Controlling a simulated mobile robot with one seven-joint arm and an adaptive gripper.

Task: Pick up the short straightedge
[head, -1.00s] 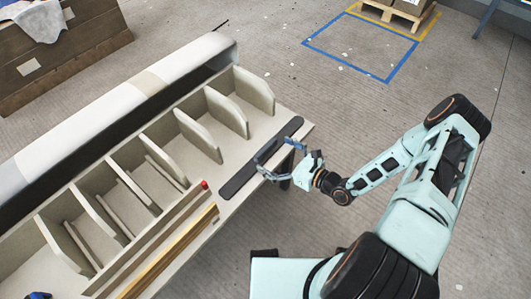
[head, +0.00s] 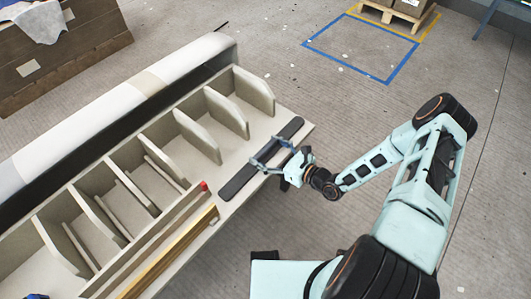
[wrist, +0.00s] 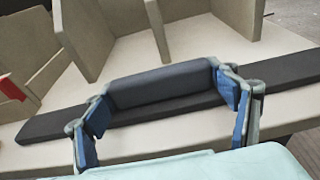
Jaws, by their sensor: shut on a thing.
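The short straightedge (wrist: 160,84) is a dark grey bar in the wrist view. It spans the gap between my two blue finger pads, and a pad sits at each of its ends. My gripper (wrist: 165,98) is shut on it. Below the bar lies a longer flat black strip (wrist: 55,125) on the pale bench; whether the bar touches it or hangs just above, I cannot tell. In the head view my gripper (head: 269,153) is over the middle of the strip (head: 236,183), and the bar is hard to make out between the fingers.
Upright pale dividers (head: 225,110) form several slots beyond the strip, some with thin pale rods. A yellow-brown wooden bar (head: 175,250) and a pale bar with a red end (head: 203,186) lie at the near edge. Open floor (head: 360,110) lies to the right.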

